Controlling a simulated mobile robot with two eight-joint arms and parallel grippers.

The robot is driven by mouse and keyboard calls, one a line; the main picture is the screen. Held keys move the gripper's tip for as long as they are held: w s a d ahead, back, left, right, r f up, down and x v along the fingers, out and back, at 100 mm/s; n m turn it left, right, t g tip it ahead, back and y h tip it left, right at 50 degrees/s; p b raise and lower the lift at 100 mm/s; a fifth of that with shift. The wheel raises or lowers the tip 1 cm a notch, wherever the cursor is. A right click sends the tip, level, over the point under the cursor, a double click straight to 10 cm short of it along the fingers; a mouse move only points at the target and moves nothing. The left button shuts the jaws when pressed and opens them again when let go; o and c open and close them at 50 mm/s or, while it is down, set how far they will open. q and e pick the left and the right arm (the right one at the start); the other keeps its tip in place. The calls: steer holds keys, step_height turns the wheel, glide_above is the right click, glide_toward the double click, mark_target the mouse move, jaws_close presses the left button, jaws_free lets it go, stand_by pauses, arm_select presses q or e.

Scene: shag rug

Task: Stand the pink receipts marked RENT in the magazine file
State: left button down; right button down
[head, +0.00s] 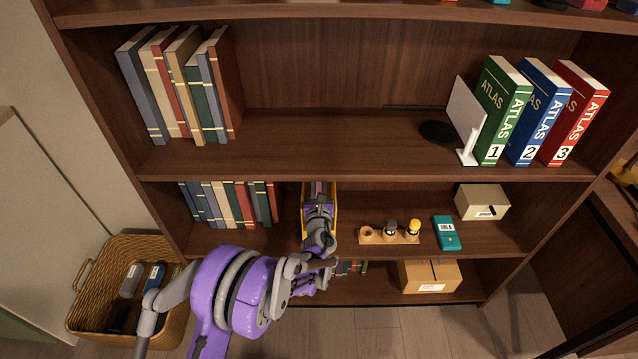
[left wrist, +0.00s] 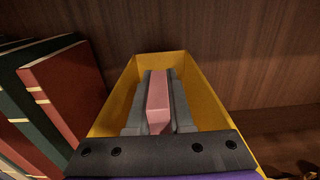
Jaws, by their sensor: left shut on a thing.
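The yellow magazine file (left wrist: 205,97) stands open-topped against the shelf's back panel in the left wrist view. In the head view the file (head: 334,205) is on the middle shelf, mostly hidden by my left arm. My left gripper (left wrist: 159,88) reaches down between the file's walls, its two dark fingers shut on a pink block of receipts (left wrist: 158,100). The receipts are upright between the fingers, within the file's outline. I cannot tell whether they touch its bottom, and no RENT marking is readable. My left gripper also shows in the head view (head: 318,188). My right gripper is not in view.
A row of books (head: 230,203) stands close left of the file; a red book (left wrist: 65,90) is nearest. To the right are a wooden holder with small bottles (head: 390,237), a teal box (head: 446,233) and a cream box (head: 482,202). A wicker basket (head: 90,262) is at lower left.

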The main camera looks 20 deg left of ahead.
arm_select(q)
steer(key=shift+f+b, duration=0.55)
steer(key=shift+f, duration=0.05)
steer(key=c, duration=0.8)
jaws_free()
steer(key=shift+r, duration=0.1)
steer(key=shift+r+p, duration=0.3)
steer(key=shift+p, duration=0.05)
steer(key=v, duration=0.3)
steer(key=p+v, duration=0.1)
steer(key=v, duration=0.6)
steer(key=shift+s+d+r+p, duration=0.1)
steer(key=shift+s+r+p, duration=0.2)
steer(key=shift+s+p, duration=0.05)
steer(key=shift+s+d, duration=0.2)
steer(key=shift+s, duration=0.5)
